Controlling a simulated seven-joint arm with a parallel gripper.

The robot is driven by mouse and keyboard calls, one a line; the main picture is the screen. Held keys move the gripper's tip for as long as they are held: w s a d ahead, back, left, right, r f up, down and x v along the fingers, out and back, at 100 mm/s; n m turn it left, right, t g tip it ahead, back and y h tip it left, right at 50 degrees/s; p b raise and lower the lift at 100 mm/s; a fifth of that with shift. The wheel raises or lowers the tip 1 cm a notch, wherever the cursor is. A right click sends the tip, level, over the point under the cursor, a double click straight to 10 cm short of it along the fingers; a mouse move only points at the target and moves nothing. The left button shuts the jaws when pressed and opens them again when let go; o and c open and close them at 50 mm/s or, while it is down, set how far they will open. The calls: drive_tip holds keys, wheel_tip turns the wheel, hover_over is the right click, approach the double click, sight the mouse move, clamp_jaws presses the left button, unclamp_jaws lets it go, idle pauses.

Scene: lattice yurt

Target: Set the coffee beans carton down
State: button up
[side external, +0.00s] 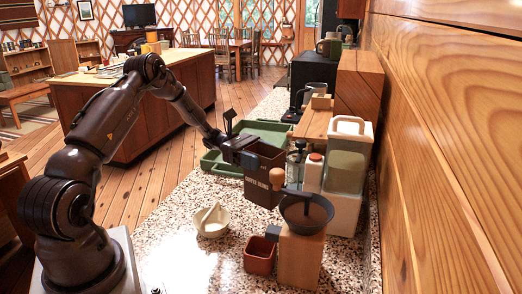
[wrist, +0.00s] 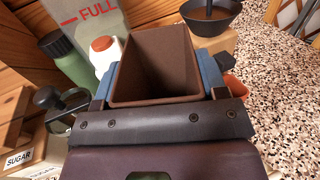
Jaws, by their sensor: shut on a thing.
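The coffee beans carton (side external: 259,178) is a dark brown, open-topped box with pale lettering on its front. It stands upright at the counter, in front of the green tray. My gripper (side external: 246,152) is shut on the carton near its top. In the wrist view the carton (wrist: 156,55) shows its empty-looking inside, with blue finger pads against its left and right sides. I cannot tell whether its base touches the speckled counter (side external: 180,255); its lower right is partly hidden by a grinder's knob.
A grinder with a dark bowl (side external: 306,212) and a terracotta pot (side external: 260,256) stand in front. A white mortar (side external: 211,220) is at the left. Bottles and a lidded canister (side external: 345,165) crowd the right. The green tray (side external: 222,165) lies behind. Counter near the mortar is clear.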

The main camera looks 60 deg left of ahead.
drive_tip(key=shift+f, duration=4.3)
drive_tip(key=o, duration=1.2)
drive_tip(key=v, duration=1.3)
